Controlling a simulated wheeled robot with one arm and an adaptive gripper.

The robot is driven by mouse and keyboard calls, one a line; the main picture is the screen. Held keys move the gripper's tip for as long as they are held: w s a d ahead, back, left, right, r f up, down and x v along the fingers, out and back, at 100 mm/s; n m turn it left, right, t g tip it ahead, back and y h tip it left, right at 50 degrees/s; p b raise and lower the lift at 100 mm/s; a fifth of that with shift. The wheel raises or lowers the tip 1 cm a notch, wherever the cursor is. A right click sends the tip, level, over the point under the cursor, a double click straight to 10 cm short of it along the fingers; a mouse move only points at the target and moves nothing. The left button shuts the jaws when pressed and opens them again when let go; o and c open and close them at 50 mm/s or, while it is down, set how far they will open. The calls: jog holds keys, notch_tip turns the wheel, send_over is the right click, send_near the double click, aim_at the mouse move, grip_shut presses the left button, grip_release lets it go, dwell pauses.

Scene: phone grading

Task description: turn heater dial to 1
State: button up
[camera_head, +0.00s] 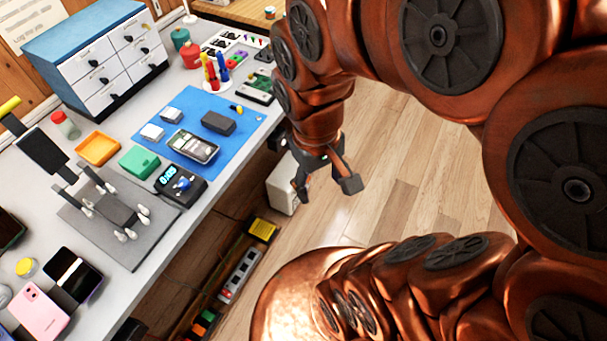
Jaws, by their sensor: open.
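A black control box (181,186) with a lit blue display (167,175) and a small blue dial (183,183) sits near the front edge of the workbench. This looks like the heater control. The display digits and the dial's marks are too small to read surely. My gripper (327,184) is open and empty, its fingers pointing down. It hangs over the floor, to the right of the bench edge and apart from the box and dial. Nothing covers the dial.
A grey stand with clamps (115,210) is left of the control box, a green tray (139,162) beside it. A blue mat (245,122) with phone parts lies behind. A blue-white drawer cabinet (100,60) stands at the back.

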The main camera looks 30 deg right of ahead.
jog(key=w+d+f+n+t+h+b, duration=0.1)
jog(key=w+d+f+t+b, duration=0.1)
jog(key=w+d+f+b, duration=0.5)
jog(key=w+d+f+t+h, duration=0.1)
jog(key=w+d+f, duration=0.3)
jog(key=w, duration=0.6)
jog(key=w+d+f+n+t+h+b, duration=0.15)
jog(key=w+d+f+b, duration=0.25)
jog(key=w+d, duration=0.4)
jog(key=w+d+f+n+t+b, duration=0.25)
jog(key=w+d+f+b, duration=0.3)
jog(key=w+f, duration=0.4)
jog(key=w+d+f+n+t+b, duration=0.1)
jog(key=w+d+f+t+b, duration=0.3)
jog(key=w+d+f, duration=0.55)
jog(key=n+t+y+b, duration=0.7)
jog(key=y+b, duration=0.5)
jog(key=b, duration=0.9)
send_near(309, 180)
jog(key=w+n, duration=0.1)
jog(key=w, duration=0.2)
jog(key=shift+g, duration=0.3)
jog(key=shift+a+b+x, duration=0.15)
jog(key=shift+b+x, duration=0.5)
jog(key=shift+x, duration=1.1)
jog(key=shift+a+b+x, duration=0.15)
jog(key=shift+b+x, duration=0.45)
jog(key=shift+x, duration=1.2)
jog(key=shift+s+f, duration=0.1)
jog(key=shift+s, duration=0.05)
